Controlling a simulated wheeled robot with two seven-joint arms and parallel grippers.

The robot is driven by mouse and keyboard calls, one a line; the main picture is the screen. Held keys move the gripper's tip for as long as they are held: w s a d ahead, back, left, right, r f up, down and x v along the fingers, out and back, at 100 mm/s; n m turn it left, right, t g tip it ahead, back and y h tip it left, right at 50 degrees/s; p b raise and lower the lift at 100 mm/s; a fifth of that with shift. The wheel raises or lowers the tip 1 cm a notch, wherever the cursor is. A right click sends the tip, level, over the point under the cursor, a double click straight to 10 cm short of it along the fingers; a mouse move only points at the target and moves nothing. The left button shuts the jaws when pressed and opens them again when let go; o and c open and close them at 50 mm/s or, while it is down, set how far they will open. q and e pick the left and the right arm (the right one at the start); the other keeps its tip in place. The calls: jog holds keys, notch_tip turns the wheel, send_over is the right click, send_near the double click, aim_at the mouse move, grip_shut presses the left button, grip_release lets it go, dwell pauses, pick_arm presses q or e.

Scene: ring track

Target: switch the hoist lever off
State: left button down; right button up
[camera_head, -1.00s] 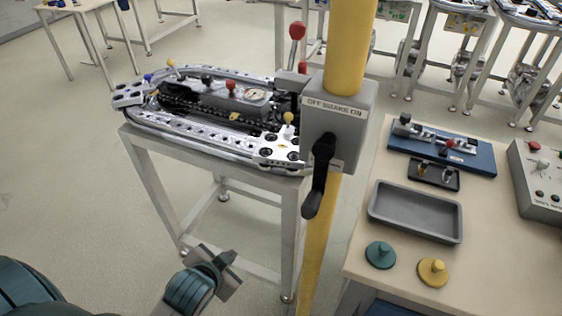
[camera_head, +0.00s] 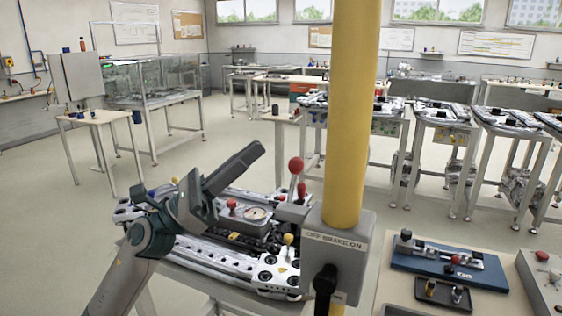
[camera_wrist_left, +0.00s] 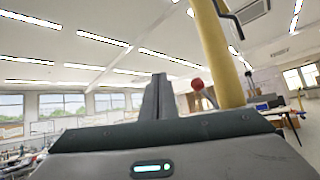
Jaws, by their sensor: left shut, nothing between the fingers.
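A grey box (camera_head: 340,240) on a yellow post (camera_head: 348,110) bears a label that seems to read "OFF BRAKE ON". A black lever (camera_head: 324,284) hangs from the box's front, its lower end cut off by the picture's edge. I cannot tell its exact setting now. My left gripper (camera_head: 257,150) is shut and empty, raised above the ring track (camera_head: 215,253), left of the post and apart from the box. In the left wrist view the shut fingers (camera_wrist_left: 158,95) point up, with the post (camera_wrist_left: 215,55) to their right. My right gripper is out of view.
A red-knobbed lever (camera_head: 296,166) stands between my left gripper and the post; its red knob also shows in the left wrist view (camera_wrist_left: 198,85). A bench with a blue fixture (camera_head: 430,262) lies right of the post. Open floor lies left of the track.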

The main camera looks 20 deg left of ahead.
aim_at(293, 178)
pick_arm(q)
jog(key=a+m+g+y, duration=0.1)
jog(key=m+g+y, duration=0.1)
jog(key=m, duration=0.3)
jog(key=a+m+g+y, duration=0.1)
jog(key=m+g+y, duration=0.1)
jog(key=m, duration=0.3)
jog(key=a+m+g+y, duration=0.1)
jog(key=m+g+y, duration=0.1)
jog(key=m, duration=0.3)
jog(key=shift+s+a+r+m+g, duration=0.1)
jog(key=shift+s+r+m+g, duration=0.25)
jog(key=shift+g, duration=0.25)
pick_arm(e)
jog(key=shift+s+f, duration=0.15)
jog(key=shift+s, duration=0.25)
